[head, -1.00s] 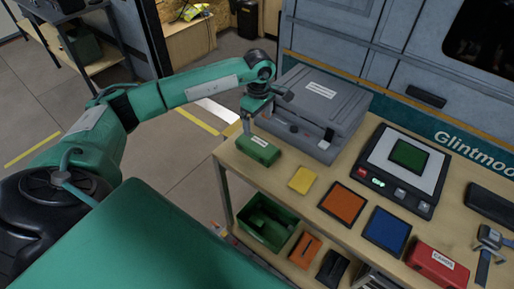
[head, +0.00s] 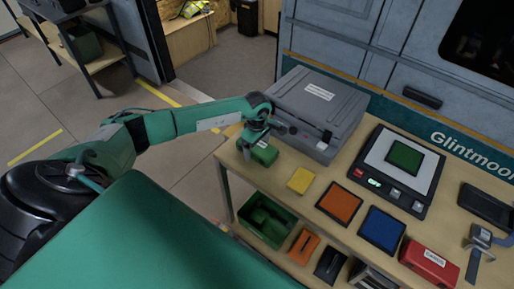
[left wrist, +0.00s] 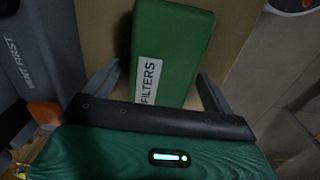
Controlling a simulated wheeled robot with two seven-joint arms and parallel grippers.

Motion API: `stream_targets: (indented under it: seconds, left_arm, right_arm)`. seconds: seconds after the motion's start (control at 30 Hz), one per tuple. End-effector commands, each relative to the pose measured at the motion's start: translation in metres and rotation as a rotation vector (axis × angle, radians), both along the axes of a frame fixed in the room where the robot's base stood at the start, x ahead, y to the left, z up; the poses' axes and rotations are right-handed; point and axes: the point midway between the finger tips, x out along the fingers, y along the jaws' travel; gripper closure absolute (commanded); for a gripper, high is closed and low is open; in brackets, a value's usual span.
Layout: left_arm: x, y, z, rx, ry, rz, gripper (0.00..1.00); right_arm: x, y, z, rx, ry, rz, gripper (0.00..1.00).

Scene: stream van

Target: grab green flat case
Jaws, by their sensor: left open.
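The green flat case (head: 266,154), with a white label, lies at the left end of the wooden bench. My left gripper (head: 250,142) is right over it and hides part of it in the head view. In the left wrist view the case (left wrist: 178,45) shows its label reading "FILTERS". The open fingers of my left gripper (left wrist: 157,88) are on either side of the case's near end. I cannot tell whether they touch it. My right gripper is not in view.
A grey hard case (head: 318,105) stands close behind the green case. Yellow (head: 301,180), orange (head: 340,203) and blue (head: 383,230) flat squares lie to the right. A device (head: 378,178) bears a green square (head: 405,157). A green bin (head: 267,220) sits below.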

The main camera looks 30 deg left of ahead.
Motion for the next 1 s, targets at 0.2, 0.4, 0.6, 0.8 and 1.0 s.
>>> stream_targets:
  seconds: [0.2, 0.4, 0.6, 0.8, 1.0]
  left_arm:
    - [0.0, 0.0, 0.0, 0.0, 0.0, 0.0, 0.28]
    - [0.0, 0.0, 0.0, 0.0, 0.0, 0.0, 0.68]
    - [0.0, 0.0, 0.001, 0.0, -0.001, 0.001, 0.72]
    - [0.001, 0.0, 0.007, 0.0, -0.001, 0.0, 0.72]
    - [0.001, 0.001, 0.032, 0.001, -0.005, 0.0, 0.72]
  right_arm:
    - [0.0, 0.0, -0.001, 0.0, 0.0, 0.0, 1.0]
    - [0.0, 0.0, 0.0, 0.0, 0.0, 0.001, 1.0]
    - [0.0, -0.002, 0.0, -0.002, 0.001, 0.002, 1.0]
    - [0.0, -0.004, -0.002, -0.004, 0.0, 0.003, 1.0]
    - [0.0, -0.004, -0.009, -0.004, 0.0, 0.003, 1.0]
